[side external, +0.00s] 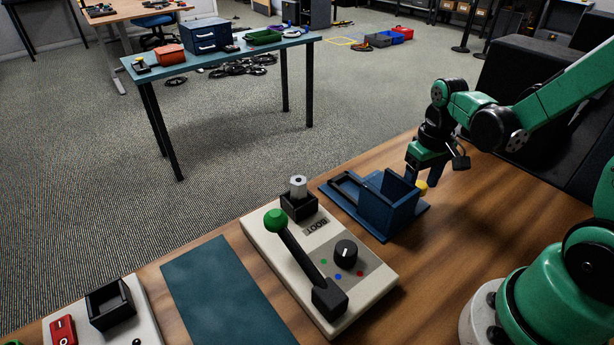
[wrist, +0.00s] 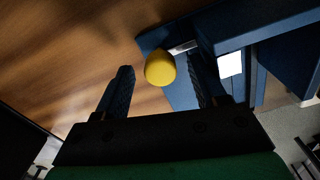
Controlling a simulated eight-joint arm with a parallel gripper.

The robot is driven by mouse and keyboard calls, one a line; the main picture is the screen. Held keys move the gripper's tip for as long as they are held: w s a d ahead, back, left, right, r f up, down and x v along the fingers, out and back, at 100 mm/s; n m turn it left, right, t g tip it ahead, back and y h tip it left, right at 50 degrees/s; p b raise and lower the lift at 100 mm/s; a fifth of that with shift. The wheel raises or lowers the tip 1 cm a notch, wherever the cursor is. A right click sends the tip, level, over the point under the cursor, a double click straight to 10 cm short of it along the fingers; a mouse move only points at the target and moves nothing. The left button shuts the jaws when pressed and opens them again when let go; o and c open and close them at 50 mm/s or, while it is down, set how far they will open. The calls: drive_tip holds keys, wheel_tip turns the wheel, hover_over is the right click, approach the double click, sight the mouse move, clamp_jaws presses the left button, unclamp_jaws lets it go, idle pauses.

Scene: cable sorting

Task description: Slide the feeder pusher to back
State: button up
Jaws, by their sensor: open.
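The feeder is a dark blue unit (side external: 392,205) with a box and a long channel on a flat base, on the wooden table. Its pusher ends in a yellow knob (side external: 421,187) on the side facing my arm. In the wrist view the yellow knob (wrist: 160,67) sits on a short metal rod, just beyond and between my two fingertips, nearer the right one. My gripper (side external: 437,172) is open and hangs over the knob end of the feeder. The fingers do not visibly grip the knob. A white piece (wrist: 230,64) shows within the feeder in the wrist view.
A cream control panel (side external: 262,240) with a green-knobbed lever (side external: 276,220) and a black dial stands left of the feeder. A dark mat (side external: 222,290) and another panel (side external: 140,318) with a red switch lie further left. Bare wood lies right of the feeder.

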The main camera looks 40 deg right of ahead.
drive_tip(key=w, duration=0.8)
drive_tip(key=shift+w, duration=0.2)
drive_tip(key=s+a+r+t, duration=0.1)
drive_tip(key=a+r, duration=0.1)
drive_tip(key=r, duration=0.1)
drive_tip(key=s+a+r+n+t, duration=0.1)
drive_tip(key=s+a+r+t, duration=0.1)
drive_tip(key=a+r, duration=0.1)
drive_tip(key=s+a+r+t, duration=0.2)
drive_tip(key=a+r, duration=0.1)
drive_tip(key=r, duration=0.1)
drive_tip(key=shift+r+n, duration=0.3)
drive_tip(key=shift+n, duration=0.1)
drive_tip(key=shift+s+a+f+n+t, duration=0.15)
drive_tip(key=shift+s+a+n+t, duration=0.25)
drive_tip(key=shift+s+a+t, duration=0.7)
drive_tip(key=w+a+r+n+g, duration=0.1)
drive_tip(key=r+n+g, duration=0.2)
drive_tip(key=n+g, duration=0.3)
drive_tip(key=g, duration=0.1)
hover_over(298, 180)
drive_tip(key=shift+s+d+f, duration=0.1)
drive_tip(key=shift+d+f, duration=0.05)
wheel_tip(298, 180, down, 7)
drive_tip(key=shift+r, duration=0.1)
wheel_tip(298, 180, up, 9)
